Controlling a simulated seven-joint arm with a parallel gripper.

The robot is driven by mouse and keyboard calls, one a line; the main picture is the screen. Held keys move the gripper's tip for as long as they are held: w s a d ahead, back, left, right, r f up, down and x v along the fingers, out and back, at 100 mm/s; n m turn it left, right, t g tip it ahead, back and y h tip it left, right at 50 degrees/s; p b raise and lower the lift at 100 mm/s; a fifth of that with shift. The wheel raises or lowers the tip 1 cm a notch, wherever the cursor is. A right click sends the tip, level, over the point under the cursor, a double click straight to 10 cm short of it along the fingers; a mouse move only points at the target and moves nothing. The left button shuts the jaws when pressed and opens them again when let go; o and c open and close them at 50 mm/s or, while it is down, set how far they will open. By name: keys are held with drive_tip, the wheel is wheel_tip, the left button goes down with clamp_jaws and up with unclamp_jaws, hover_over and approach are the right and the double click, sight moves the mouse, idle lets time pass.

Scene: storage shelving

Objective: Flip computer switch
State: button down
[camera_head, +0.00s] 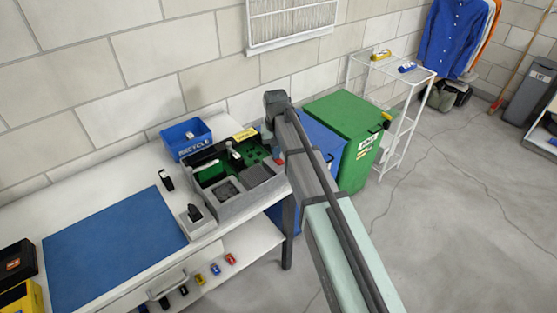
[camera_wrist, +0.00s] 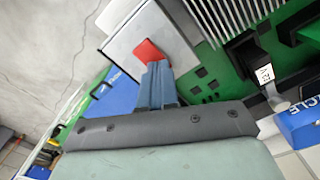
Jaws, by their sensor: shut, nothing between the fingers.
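The computer is an open grey case (camera_head: 250,191) with a green circuit board (camera_head: 213,172) inside, at the right end of the workbench. The wrist view shows its board (camera_wrist: 203,86) and dark heat-sink fins close up. A red switch (camera_wrist: 150,50) sits on a pale grey block at the case's edge. My gripper (camera_wrist: 157,68) is shut and empty, its blue-grey fingertips just below the red switch in the wrist view and overlapping its lower edge. I cannot tell if they touch it. In the head view my arm hides most of the gripper.
A blue recycle bin (camera_head: 186,138) stands behind the computer. A blue mat (camera_head: 115,245) and a small grey stand (camera_head: 196,220) are to its left. A green wheeled bin (camera_head: 350,115) and a white rack (camera_head: 412,105) stand right of the bench. Open floor lies further right.

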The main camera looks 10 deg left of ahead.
idle(0.3)
drive_tip(key=shift+r, duration=3.4)
drive_tip(key=s+d+f+n+g, duration=0.15)
drive_tip(key=s+d+f, duration=0.25)
drive_tip(key=d+f, duration=0.5)
drive_tip(key=s+d+f+m+g, duration=0.1)
drive_tip(key=s+d+f, duration=0.25)
drive_tip(key=f, duration=0.35)
drive_tip(key=s+d+f, duration=0.3)
drive_tip(key=s+f, duration=0.1)
drive_tip(key=f, duration=0.3)
drive_tip(key=s+d+f+m+g, duration=0.1)
drive_tip(key=s+d+f, duration=0.25)
drive_tip(key=f, duration=0.35)
drive_tip(key=s+d+f+g, duration=0.1)
drive_tip(key=s+d+f, duration=0.1)
drive_tip(key=s+f, duration=0.4)
drive_tip(key=s+d+f+m+g, duration=0.1)
drive_tip(key=s+d+f, duration=0.2)
drive_tip(key=s, duration=1.3)
drive_tip(key=s+d+f+m+g, duration=0.1)
drive_tip(key=s+d+f, duration=0.2)
drive_tip(key=s+f, duration=0.6)
drive_tip(key=shift+s+d+f, duration=0.25)
drive_tip(key=shift+s+f, duration=0.05)
drive_tip(key=shift+s, duration=0.9)
drive_tip(key=shift+m, duration=0.25)
